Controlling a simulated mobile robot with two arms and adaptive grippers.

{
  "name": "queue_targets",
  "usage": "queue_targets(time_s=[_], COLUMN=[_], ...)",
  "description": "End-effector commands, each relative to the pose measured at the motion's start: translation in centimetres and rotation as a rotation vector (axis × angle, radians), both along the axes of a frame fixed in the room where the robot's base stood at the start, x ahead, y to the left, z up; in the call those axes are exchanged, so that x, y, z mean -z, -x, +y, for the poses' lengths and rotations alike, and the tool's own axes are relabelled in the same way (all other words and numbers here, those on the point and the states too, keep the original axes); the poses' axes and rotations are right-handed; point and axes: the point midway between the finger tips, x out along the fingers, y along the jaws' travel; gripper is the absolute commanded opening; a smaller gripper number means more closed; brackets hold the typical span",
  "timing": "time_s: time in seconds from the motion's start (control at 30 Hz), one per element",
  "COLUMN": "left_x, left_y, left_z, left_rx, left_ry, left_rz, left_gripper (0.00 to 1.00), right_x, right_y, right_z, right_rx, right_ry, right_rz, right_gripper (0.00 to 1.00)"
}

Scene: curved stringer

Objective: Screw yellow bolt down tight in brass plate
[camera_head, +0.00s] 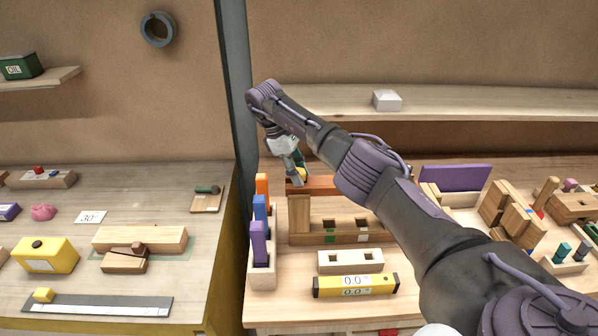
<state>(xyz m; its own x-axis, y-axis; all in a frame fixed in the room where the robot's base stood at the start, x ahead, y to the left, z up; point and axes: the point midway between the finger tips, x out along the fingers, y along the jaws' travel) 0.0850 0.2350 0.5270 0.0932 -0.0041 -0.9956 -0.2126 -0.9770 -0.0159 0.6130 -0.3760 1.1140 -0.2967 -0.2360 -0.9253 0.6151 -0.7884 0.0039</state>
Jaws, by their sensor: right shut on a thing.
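My right arm reaches from the lower right to the back of the right bench. Its gripper (296,178) points down and is shut on a small yellow piece (301,173), which looks like the yellow bolt. Only a bit of the yellow shows between and beside the fingers. The gripper is at the left end of a long reddish-brown block (322,184). I cannot make out the brass plate, or whether the bolt sits in it; the gripper and arm cover that spot. My left gripper is not in view.
In front stand a rack with orange, blue and purple blocks (259,232), a wooden block with square holes (340,238), a pale holed block (350,262) and a yellow gauge (355,285). A grey post (232,90) stands left, a shelf (450,102) behind.

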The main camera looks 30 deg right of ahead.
Motion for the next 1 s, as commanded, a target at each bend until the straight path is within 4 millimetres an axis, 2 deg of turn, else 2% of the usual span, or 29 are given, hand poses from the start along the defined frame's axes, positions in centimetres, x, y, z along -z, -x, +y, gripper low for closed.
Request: queue_targets(time_s=[0.03, 0.23, 0.47, 0.57, 0.63, 0.73, 1.0], left_x=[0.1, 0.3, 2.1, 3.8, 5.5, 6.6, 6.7], left_y=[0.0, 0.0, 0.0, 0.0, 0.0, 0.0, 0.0], left_z=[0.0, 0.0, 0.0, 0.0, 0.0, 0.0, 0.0], left_rx=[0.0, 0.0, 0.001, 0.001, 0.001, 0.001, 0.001], left_ry=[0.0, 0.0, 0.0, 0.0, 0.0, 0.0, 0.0], left_rz=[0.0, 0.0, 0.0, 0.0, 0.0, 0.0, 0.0], left_gripper=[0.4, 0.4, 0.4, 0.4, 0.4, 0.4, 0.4], right_x=[0.6, 0.8, 1.5, 1.9, 2.3, 2.0, 1.3], right_y=[0.2, 0.2, 0.2, 0.1, 0.1, 0.1, 0.2], right_z=[0.1, 0.2, 0.3, 0.3, 0.3, 0.3, 0.3], right_rx=[-0.001, 0.06, 0.442, 0.593, 0.628, 0.674, 0.699], right_ry=[-0.003, -0.004, -0.004, -0.004, -0.002, -0.002, -0.004], right_rz=[0.01, 0.011, 0.013, 0.009, 0.01, 0.009, 0.01], right_gripper=[0.0, 0.0, 0.0, 0.0, 0.0, 0.0, 0.0])
